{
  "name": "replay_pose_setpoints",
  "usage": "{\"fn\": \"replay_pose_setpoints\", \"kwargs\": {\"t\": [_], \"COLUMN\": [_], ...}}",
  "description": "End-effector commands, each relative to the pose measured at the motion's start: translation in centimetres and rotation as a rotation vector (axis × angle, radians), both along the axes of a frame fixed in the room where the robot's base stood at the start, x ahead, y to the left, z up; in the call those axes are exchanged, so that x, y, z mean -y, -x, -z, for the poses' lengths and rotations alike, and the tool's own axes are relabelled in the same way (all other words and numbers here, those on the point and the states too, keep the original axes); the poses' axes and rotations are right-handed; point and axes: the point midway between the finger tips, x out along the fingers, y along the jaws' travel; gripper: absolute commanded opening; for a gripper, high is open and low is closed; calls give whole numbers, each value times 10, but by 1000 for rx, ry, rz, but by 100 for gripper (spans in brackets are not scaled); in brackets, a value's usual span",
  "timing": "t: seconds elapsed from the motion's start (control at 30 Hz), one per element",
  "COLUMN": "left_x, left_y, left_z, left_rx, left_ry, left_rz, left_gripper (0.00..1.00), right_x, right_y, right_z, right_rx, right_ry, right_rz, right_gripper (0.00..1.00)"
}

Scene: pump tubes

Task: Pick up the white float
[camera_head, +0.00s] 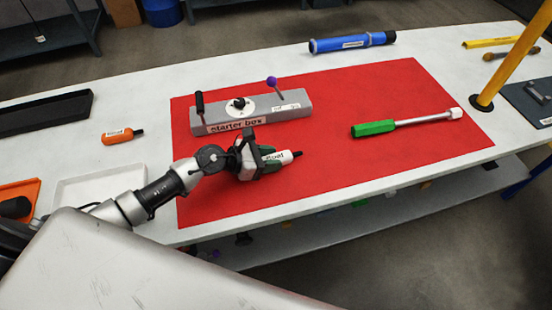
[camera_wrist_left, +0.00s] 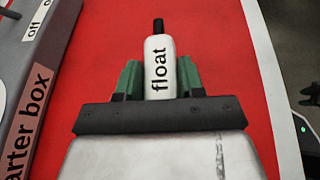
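The white float (camera_head: 284,158), a small white bottle shape with a black tip, is over the red mat, in front of the starter box. It shows upright in the left wrist view (camera_wrist_left: 160,66) with its "float" label readable. My left gripper (camera_head: 270,158) has its green fingers on both sides of the float, close against it with no clear gap. In the left wrist view the fingers (camera_wrist_left: 160,78) flank the float's lower body, and its near end is hidden by the gripper. Whether the float touches the mat I cannot tell.
The grey starter box (camera_head: 250,112) with two levers stands just behind the gripper. An orange float (camera_head: 122,136) lies left of the red mat (camera_head: 400,85). A green-handled tool (camera_head: 375,128) lies right, a blue cylinder (camera_head: 352,42) behind. The front right of the mat is clear.

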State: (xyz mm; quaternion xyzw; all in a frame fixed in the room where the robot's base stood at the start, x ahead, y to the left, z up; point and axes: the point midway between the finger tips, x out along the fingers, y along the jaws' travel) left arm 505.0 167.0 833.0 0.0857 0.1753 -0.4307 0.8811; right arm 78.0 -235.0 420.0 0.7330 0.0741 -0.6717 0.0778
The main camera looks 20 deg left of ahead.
Motion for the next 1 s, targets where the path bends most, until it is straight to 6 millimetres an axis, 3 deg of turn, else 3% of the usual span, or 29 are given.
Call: {"fn": "replay_pose_setpoints", "kwargs": {"t": [0.03,0.13,0.47,0.57,0.73,1.0], "left_x": [0,0,0,-1,-1,62], "left_y": [0,0,0,0,0,-1], "left_z": [0,0,-4,-13,-45,-81], "left_rx": [0,0,2,5,7,4], "left_ry": [0,0,0,-2,-3,6], "left_rz": [0,0,1,1,2,4], "left_gripper": [30,14,14,14,14,14], "right_x": [0,0,1,1,1,1], "right_y": [0,0,-2,-2,-3,-4], "right_z": [0,0,-1,-3,-10,-29], "right_rx": [0,0,2,3,4,5], "right_ry": [0,1,1,0,1,1], "right_rz": [0,0,-1,-1,0,0], "right_gripper": [43,43,43,43,43,43]}}
